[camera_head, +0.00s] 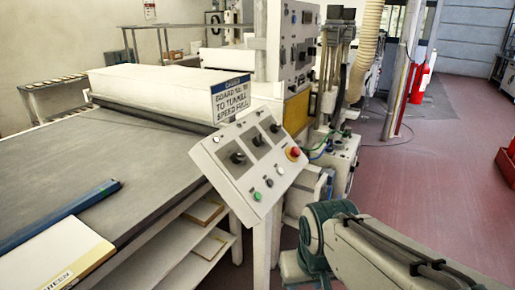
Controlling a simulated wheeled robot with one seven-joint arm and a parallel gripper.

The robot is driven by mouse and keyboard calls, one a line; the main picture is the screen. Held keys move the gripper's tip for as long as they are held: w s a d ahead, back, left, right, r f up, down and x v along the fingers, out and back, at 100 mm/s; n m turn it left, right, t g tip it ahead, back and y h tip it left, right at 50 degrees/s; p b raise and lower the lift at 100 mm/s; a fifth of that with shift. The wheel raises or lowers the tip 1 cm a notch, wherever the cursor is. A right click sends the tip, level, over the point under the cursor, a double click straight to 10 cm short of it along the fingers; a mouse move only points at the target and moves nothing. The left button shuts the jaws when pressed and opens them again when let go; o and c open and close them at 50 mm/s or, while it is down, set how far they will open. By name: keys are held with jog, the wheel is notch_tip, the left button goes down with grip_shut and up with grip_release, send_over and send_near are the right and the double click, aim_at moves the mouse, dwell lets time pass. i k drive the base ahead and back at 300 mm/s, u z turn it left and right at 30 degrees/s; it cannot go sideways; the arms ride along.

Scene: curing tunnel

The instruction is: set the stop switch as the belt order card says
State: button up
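A sloped grey control panel (222,172) stands at the right end of the belt table. It carries a row of dark knobs or switches, one of them a black knob (237,157) at the left. A card (231,100) behind the panel seems to read "BOARD ... TO TUNNEL SPEED FULL"; its first line is unclear. My gripper is out of view.
The belt table (150,150) fills the left, with a blue bar (60,216) and a pale board (62,256) partly lettered "...REEN". A white tunnel cover (155,83) and a tall machine cabinet (290,45) stand behind. The red floor (440,170) at right is open.

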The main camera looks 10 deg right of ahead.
aim_at(275, 128)
jog(key=z, duration=0.2)
jog(key=k, duration=0.45)
jog(key=z, duration=1.35)
jog(key=i, duration=0.85)
jog(key=u, duration=0.75)
jog(key=i, duration=0.75)
jog(key=u, duration=0.8)
